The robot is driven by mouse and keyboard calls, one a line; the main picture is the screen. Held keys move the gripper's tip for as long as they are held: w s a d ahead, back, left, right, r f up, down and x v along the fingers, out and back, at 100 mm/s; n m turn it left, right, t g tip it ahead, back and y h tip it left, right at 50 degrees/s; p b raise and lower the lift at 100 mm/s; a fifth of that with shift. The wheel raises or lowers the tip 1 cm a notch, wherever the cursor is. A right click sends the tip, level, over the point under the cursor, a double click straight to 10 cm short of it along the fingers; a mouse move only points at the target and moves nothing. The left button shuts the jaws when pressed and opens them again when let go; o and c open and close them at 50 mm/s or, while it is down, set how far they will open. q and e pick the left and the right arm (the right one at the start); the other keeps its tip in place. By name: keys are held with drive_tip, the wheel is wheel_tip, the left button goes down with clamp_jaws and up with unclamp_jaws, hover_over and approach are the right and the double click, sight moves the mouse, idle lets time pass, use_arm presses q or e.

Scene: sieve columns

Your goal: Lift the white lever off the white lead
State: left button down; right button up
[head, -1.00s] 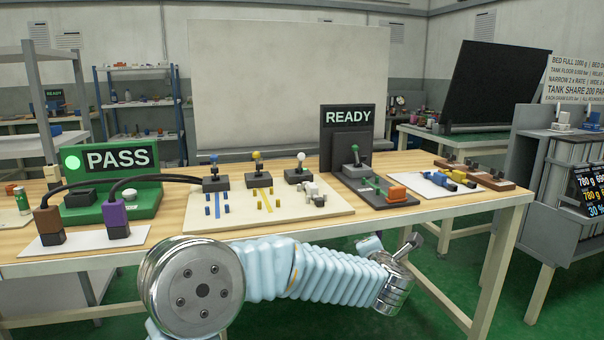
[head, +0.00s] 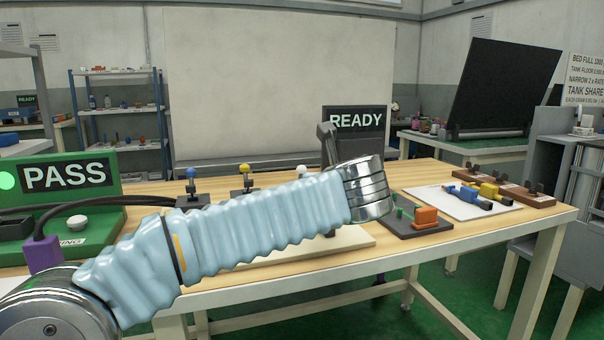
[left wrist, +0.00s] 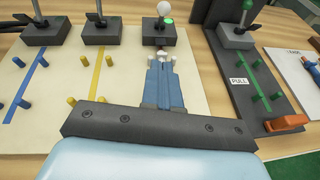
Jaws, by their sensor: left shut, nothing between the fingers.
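The white lever, with a white ball knob (left wrist: 164,8), stands on a dark block at the top middle of the left wrist view. Its knob (head: 302,171) also shows in the head view, just above my left arm. My right gripper is not in view.
Blue (left wrist: 98,5) and yellow (head: 244,169) levers stand left of the white one, with pegs before them. Right is a dark stand with a green lever (left wrist: 245,10) and orange block (left wrist: 283,123). A green PASS box (head: 60,190) stands at left.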

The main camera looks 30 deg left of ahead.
use_arm(q)
drive_tip(key=shift+w+a, duration=0.1)
drive_tip(key=x, duration=0.8)
drive_tip(key=shift+w+a+f, duration=0.15)
drive_tip(key=shift+w+a, duration=0.1)
drive_tip(key=w+a, duration=0.1)
drive_tip(key=w+a+r+p, duration=0.1)
drive_tip(key=shift+w+a, duration=0.1)
drive_tip(key=shift+w, duration=0.25)
drive_tip(key=shift+w+a+r, duration=0.2)
drive_tip(key=shift+w+a, duration=0.15)
drive_tip(key=shift+w, duration=0.05)
drive_tip(key=shift+r, duration=0.1)
drive_tip(key=shift+w+a+r+p, duration=0.1)
drive_tip(key=shift+r+p, duration=0.1)
drive_tip(key=shift+p, duration=0.25)
